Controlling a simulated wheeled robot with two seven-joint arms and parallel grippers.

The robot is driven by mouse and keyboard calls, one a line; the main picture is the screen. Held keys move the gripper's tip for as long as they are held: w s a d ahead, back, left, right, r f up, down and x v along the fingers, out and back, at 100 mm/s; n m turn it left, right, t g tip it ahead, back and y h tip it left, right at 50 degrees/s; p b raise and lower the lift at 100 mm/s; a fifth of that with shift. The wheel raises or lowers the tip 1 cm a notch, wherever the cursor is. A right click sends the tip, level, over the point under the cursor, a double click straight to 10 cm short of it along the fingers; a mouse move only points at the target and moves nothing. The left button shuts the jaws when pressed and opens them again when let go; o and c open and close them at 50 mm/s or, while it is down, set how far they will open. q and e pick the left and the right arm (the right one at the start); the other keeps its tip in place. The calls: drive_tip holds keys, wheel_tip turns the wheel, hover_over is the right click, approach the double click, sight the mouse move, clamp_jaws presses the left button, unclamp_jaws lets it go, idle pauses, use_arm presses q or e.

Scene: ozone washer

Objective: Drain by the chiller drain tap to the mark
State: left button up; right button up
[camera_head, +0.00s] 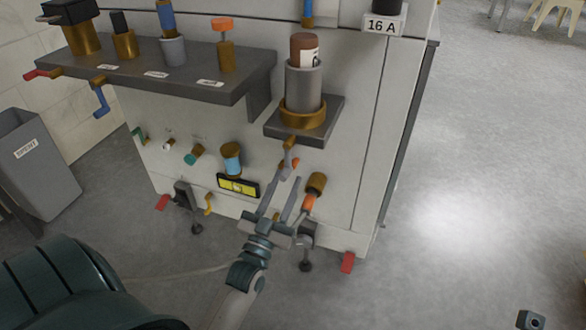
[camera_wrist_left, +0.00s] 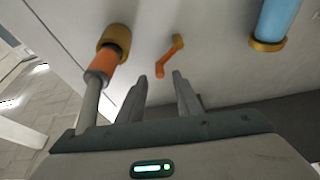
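A small orange tap lever (camera_wrist_left: 170,57) sits on the panel just beyond my left gripper's fingertips in the left wrist view. I cannot read which tap is the chiller drain, and I cannot make out a level mark. My right gripper is not in view.
A brass and orange fitting (camera_head: 313,190) is close beside the fingers. A blue cylinder (camera_head: 232,160) and a yellow gauge (camera_head: 238,187) are to the left. A bracket (camera_head: 330,115) holding a grey cylinder (camera_head: 303,85) juts out above.

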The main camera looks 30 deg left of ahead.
sight(293, 164)
use_arm(q)
drive_tip(key=shift+b+x, duration=0.45)
drive_tip(key=shift+x, duration=2.3)
